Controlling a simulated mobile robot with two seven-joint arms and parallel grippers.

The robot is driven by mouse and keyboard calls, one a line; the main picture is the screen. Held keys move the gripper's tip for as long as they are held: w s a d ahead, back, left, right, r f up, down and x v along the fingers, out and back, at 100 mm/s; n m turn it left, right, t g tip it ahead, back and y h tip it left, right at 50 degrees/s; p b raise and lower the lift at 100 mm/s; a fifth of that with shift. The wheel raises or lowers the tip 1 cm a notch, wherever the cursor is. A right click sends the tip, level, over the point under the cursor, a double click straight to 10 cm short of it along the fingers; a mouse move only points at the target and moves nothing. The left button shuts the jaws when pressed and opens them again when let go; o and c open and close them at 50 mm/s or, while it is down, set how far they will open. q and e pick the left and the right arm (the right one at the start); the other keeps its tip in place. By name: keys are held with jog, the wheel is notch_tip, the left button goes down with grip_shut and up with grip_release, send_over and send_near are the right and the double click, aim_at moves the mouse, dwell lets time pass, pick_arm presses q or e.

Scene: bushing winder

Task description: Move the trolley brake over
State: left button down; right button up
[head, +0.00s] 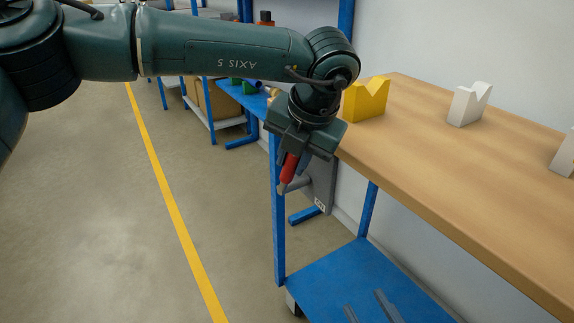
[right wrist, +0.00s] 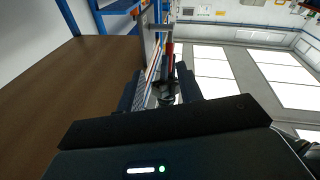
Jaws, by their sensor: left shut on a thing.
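The trolley brake shows in the head view as a red grip (head: 289,168) with a grey end, beside a grey plate (head: 322,180) at the end of the blue-framed trolley. My left gripper (head: 291,160) points down and is shut on the red grip, whose lower part sticks out below the fingers. The fingers partly hide how the grip joins the plate. My right gripper (right wrist: 160,92) is not in the head view. In the right wrist view its dark fingers stand apart. A red and dark thing (right wrist: 168,60) shows beyond them, too small to name surely.
The trolley's wooden top (head: 440,160) carries a yellow V-block (head: 366,101) and a white V-block (head: 468,104). Its blue lower shelf (head: 365,285) holds blue pieces. Another blue bench stands behind. The floor left of it, with a yellow line (head: 170,215), is clear.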

pick_arm(q)
jog(key=shift+s+d+f+t+y+b, duration=0.65)
jog(key=shift+t+b, duration=0.25)
jog(key=shift+b, duration=0.7)
jog(key=shift+s+b, duration=0.15)
jog(key=shift+b, duration=0.15)
pick_arm(e)
jog(key=shift+w+a+f+m+y, duration=0.1)
jog(key=shift+a+m+y, duration=0.3)
jog(key=shift+m+y, duration=0.15)
pick_arm(q)
jog(key=c, duration=1.2)
grip_release()
jog(key=shift+c, duration=0.2)
jog(key=shift+s+d+r, duration=0.15)
jog(key=shift+s+r, duration=0.05)
jog(key=shift+r, duration=0.3)
jog(key=p+v, duration=0.3)
jog(key=v, duration=0.9)
jog(key=shift+s+d, duration=0.15)
jog(key=shift+s, duration=0.15)
pick_arm(e)
jog(key=shift+d+n+h, duration=0.35)
jog(key=shift+h, duration=0.1)
